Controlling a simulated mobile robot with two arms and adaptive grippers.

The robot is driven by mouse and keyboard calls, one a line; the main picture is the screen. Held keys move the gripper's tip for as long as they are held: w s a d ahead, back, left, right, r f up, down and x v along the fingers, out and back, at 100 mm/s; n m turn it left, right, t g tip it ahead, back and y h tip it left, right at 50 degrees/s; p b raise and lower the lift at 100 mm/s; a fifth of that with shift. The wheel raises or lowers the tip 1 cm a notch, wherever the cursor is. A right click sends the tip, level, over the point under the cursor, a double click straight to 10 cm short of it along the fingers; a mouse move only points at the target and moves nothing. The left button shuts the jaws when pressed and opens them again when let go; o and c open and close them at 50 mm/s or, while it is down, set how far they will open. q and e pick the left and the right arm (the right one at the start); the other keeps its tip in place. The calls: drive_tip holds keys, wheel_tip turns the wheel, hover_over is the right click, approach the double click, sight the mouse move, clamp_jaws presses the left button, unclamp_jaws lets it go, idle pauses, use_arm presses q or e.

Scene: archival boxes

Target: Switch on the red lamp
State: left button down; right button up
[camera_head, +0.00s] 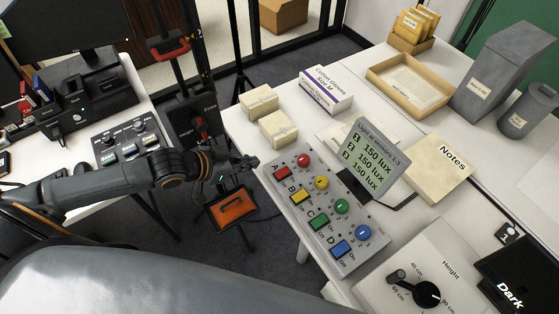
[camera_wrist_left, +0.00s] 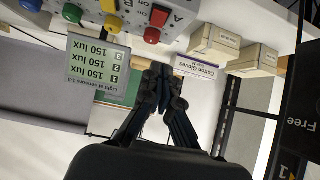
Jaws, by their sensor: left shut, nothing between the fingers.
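A grey control panel (camera_head: 322,228) lies on the white table at the right, with rows marked A to D. Row A has a red square button (camera_head: 281,173) and a red round knob (camera_head: 303,160). In the left wrist view, upside down, the red square button (camera_wrist_left: 152,35) and red round knob (camera_wrist_left: 159,15) show near the top. My left gripper (camera_head: 250,162) is shut and empty, just left of the panel's row A end and apart from it. Its closed fingers (camera_wrist_left: 162,80) show in the wrist view. My right gripper is not in view. I cannot make out a separate red lamp.
A light-sensor display (camera_head: 375,155) reading 150 lux on three lines stands behind the panel. Two cream boxes (camera_head: 278,130) and a Cotton Gloves box (camera_head: 326,90) lie beyond the gripper. A notes pad (camera_head: 437,170) and a height dial (camera_head: 428,294) are to the right.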

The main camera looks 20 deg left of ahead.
use_arm(q)
drive_tip(key=shift+s+d+r, duration=0.35)
drive_tip(key=shift+d+r, duration=0.05)
drive_tip(key=shift+r, duration=0.25)
drive_tip(key=p, duration=0.1)
hover_over(280, 174)
drive_tip(key=f, duration=0.5)
drive_tip(key=shift+s+a+f, duration=0.25)
drive_tip(key=shift+a+f, duration=0.05)
drive_tip(key=f, duration=0.3)
drive_tip(key=shift+w+d+f+p, duration=0.2)
drive_tip(key=shift+w+f+p, duration=0.05)
drive_tip(key=shift+p, duration=0.15)
drive_tip(key=shift+f, duration=0.45)
